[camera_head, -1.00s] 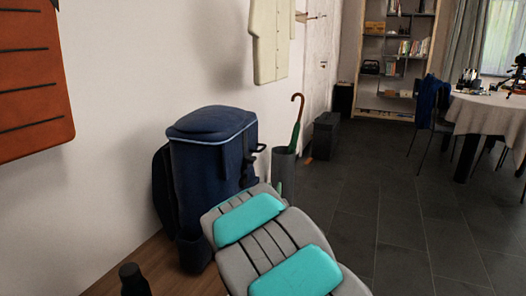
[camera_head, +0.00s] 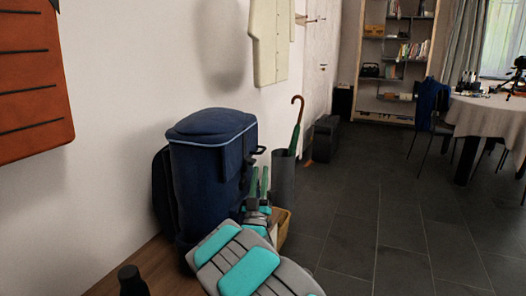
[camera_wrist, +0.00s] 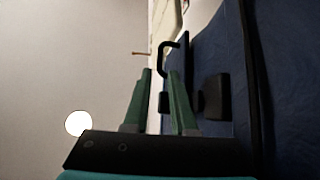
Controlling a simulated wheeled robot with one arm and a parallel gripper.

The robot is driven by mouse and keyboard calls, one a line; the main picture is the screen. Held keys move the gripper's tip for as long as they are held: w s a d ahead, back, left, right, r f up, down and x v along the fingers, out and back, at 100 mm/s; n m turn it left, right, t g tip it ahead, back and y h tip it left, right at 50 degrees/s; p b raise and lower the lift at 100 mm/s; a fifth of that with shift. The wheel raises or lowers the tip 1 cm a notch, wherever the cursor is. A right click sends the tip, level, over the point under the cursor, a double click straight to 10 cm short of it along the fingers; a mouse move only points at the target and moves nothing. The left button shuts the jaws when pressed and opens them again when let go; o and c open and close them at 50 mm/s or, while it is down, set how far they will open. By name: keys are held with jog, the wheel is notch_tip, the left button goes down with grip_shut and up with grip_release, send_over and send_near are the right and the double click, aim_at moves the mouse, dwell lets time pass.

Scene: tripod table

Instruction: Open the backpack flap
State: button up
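The dark blue backpack (camera_head: 208,185) stands upright on a wooden bench by the wall. Its flap (camera_head: 210,123), edged in light blue, lies shut over the top. A black loop (camera_head: 258,151) sticks out at the flap's front right edge. My gripper (camera_head: 259,170) is upright at the backpack's right front, below the loop, with its two green fingers apart. In the wrist view the gripper (camera_wrist: 159,72) is open and nothing is visibly clasped. A black hooked piece (camera_wrist: 172,44) shows beyond the fingertips, and a black buckle (camera_wrist: 215,97) sits beside the right finger on the blue fabric (camera_wrist: 220,55).
An umbrella (camera_head: 296,125) stands in a grey cylinder (camera_head: 283,175) right of the backpack. A black bottle (camera_head: 131,282) stands on the bench (camera_head: 160,265). Open floor (camera_head: 350,200) lies to the right.

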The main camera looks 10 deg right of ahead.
aim_at(263, 151)
jog(key=x, duration=0.8)
jog(key=shift+w+p, duration=0.15)
jog(key=shift+p, duration=0.25)
grip_shut()
dwell(1.0)
